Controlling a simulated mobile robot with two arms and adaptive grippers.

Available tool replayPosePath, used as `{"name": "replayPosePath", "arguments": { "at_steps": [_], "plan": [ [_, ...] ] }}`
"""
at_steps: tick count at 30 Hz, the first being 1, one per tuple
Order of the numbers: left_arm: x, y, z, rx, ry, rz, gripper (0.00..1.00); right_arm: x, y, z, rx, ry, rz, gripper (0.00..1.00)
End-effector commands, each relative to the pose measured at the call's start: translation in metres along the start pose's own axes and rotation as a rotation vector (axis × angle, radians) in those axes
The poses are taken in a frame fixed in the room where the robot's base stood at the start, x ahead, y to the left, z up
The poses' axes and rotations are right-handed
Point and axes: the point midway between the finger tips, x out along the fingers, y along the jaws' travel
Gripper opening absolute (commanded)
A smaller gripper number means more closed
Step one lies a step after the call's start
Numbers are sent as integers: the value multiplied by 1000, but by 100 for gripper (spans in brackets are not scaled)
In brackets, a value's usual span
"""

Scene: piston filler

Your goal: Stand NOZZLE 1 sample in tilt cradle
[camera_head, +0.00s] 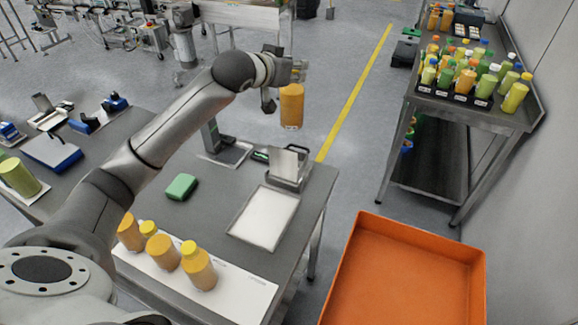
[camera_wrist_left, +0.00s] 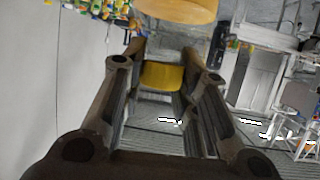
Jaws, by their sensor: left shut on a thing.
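My left gripper (camera_head: 284,84) is shut on an orange bottle (camera_head: 291,108), held upright in the air past the far right corner of the grey table. In the left wrist view its yellow cap (camera_wrist_left: 162,77) sits between the fingers, and part of the orange body (camera_wrist_left: 178,9) shows at the top edge. No label is readable. A metal stand with a tilted plate (camera_head: 284,163), which looks like the tilt cradle, stands at the table's far right corner, below the held bottle in the picture. My right gripper is not in view.
Several orange bottles (camera_head: 198,268) stand on a white mat (camera_head: 240,292) at the table's near edge. A silver tray (camera_head: 265,217) and green block (camera_head: 181,187) lie on the table. An orange bin (camera_head: 410,265) is at right. A side bench (camera_head: 485,115) holds many bottles.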

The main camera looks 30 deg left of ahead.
Motion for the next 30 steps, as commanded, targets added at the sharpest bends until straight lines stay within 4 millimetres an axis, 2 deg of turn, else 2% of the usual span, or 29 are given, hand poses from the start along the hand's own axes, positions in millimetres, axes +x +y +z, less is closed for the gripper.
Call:
{"name": "replayPosePath", "arguments": {
  "at_steps": [2,5,8,18,21,30],
  "plan": [
    [2,-8,-7,-1,4,-4,0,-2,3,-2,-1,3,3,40],
    [5,-12,-3,-2,1,-6,0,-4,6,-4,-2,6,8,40],
    [12,-12,13,-2,-4,-5,0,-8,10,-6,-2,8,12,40],
    [44,-12,93,-2,-4,-5,0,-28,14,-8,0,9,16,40],
    [51,-12,109,-3,-1,-5,0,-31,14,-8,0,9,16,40],
    [63,-11,138,-2,-2,-5,0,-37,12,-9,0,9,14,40]
  ]
}}
